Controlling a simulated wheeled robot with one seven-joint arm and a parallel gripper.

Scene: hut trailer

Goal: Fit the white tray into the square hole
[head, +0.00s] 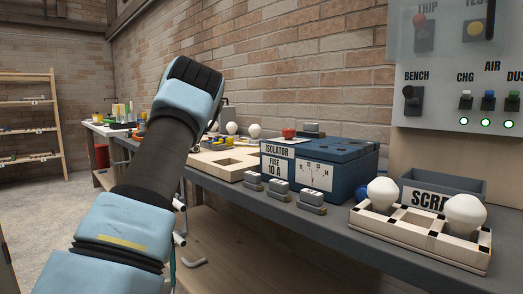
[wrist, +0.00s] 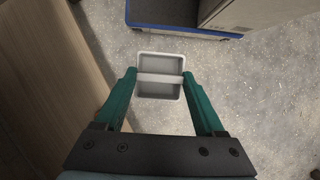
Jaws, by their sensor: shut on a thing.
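In the wrist view my gripper (wrist: 159,76) is shut on the white tray (wrist: 160,91), a light open box with two hollows and a raised bar across its middle. The teal fingers are on either side of the bar. The tray is held above the grey floor, apart from other things. In the head view my arm hides the gripper and the tray. A pale wooden board with a square opening (head: 226,163) lies on the bench left of the blue isolator box. A wooden bulb rack (head: 440,246) at the bench's right front also has square openings, so I cannot tell which hole is meant.
The blue isolator box (head: 345,178) stands on the grey bench (head: 330,226), with several small grey fuses in front. A scrap bin (head: 470,186) is behind the bulb rack. A blue-edged object (wrist: 185,30) shows at the wrist view's top, and a wooden surface (wrist: 45,90) at its left.

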